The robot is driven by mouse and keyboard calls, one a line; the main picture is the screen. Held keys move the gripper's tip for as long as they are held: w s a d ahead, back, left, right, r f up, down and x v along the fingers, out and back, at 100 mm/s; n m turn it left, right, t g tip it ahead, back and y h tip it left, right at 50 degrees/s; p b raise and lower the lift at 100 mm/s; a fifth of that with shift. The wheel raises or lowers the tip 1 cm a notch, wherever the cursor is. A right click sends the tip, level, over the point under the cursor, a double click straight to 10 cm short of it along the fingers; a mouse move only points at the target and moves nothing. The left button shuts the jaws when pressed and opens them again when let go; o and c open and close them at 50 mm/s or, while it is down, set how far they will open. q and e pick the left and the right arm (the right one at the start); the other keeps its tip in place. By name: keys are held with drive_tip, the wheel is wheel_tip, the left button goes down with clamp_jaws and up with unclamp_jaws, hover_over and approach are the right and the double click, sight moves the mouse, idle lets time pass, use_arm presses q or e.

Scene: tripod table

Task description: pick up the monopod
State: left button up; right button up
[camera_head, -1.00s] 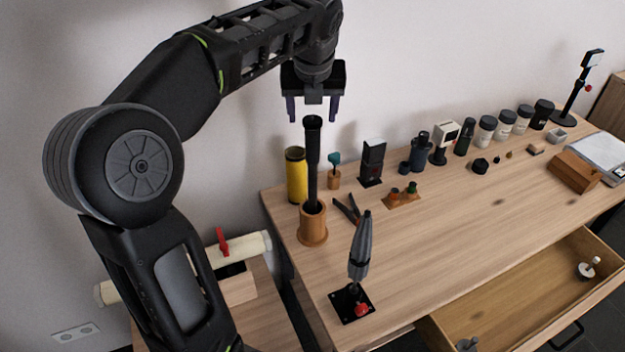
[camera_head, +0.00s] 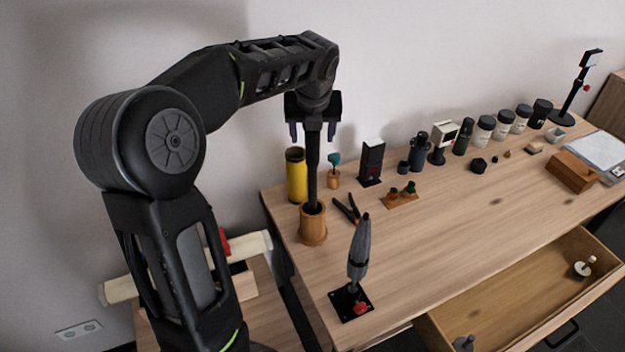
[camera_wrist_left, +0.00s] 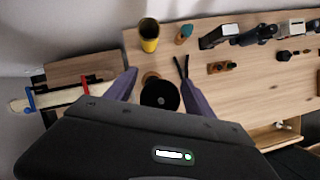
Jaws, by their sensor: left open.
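The monopod (camera_head: 312,175) is a tall black pole standing upright in a round wooden holder (camera_head: 313,227) near the table's left end. My left gripper (camera_head: 312,136) points down over it, with its purple fingers apart on either side of the pole's top. In the left wrist view the monopod's round black top (camera_wrist_left: 160,95) shows between the two spread fingers. No contact between fingers and pole is visible. My right gripper is in neither view.
A yellow tube (camera_head: 297,178) and a small wooden cup (camera_head: 333,180) stand behind the holder. Black pliers (camera_head: 348,208) lie to its right. A grey pointed object (camera_head: 360,250) stands in front on a black plate. An open drawer (camera_head: 520,290) juts out at right.

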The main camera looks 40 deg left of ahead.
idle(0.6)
use_arm(q)
clamp_jaws()
idle(0.5)
idle(0.3)
